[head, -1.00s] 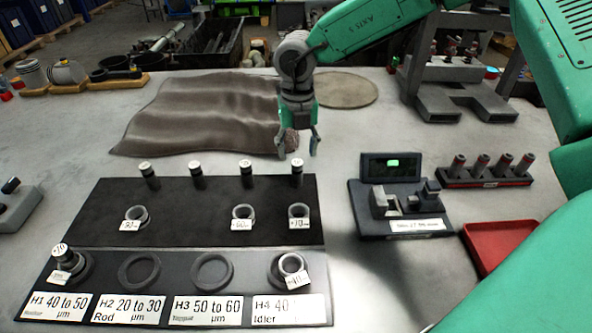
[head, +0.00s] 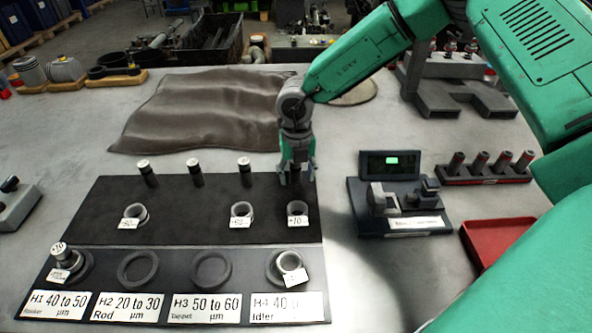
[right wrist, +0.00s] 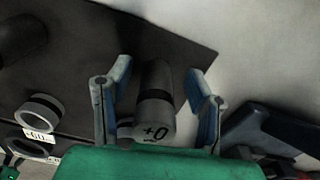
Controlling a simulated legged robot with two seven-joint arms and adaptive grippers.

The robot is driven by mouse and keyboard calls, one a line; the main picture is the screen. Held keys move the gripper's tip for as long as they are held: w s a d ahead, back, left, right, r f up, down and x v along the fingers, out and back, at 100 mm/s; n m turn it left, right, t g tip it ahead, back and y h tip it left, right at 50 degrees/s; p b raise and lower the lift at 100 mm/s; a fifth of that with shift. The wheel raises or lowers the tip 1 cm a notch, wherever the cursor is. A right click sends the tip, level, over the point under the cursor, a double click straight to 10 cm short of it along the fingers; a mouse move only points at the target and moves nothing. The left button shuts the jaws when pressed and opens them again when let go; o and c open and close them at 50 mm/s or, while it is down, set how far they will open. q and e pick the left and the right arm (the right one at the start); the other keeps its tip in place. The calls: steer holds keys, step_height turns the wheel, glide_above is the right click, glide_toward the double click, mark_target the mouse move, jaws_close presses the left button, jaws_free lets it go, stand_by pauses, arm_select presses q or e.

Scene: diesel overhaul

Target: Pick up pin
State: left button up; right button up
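My right gripper (head: 297,176) is over the rightmost pin of the back row on the black board (head: 90,215). In the right wrist view that pin (right wrist: 155,92) is dark with a pale end marked "+0". It stands between the two fingers of the gripper (right wrist: 159,74), which are open with a gap on each side. In the head view the gripper mostly hides this pin. Three more pins, the left (head: 147,173), middle (head: 195,173) and right (head: 245,172), stand in the same row. My left gripper is not in view.
Small tagged rings, such as the "+10" ring (head: 297,210), sit in front of the pins. A dark gauge with a lit display (head: 390,164) stands right of the board. A red tray (head: 490,243) and pin rack (head: 485,178) lie farther right. A brown cloth (head: 205,112) lies behind.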

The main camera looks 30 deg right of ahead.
jaws_close()
steer(key=shift+a, duration=0.15)
steer(key=shift+a+r, duration=0.1)
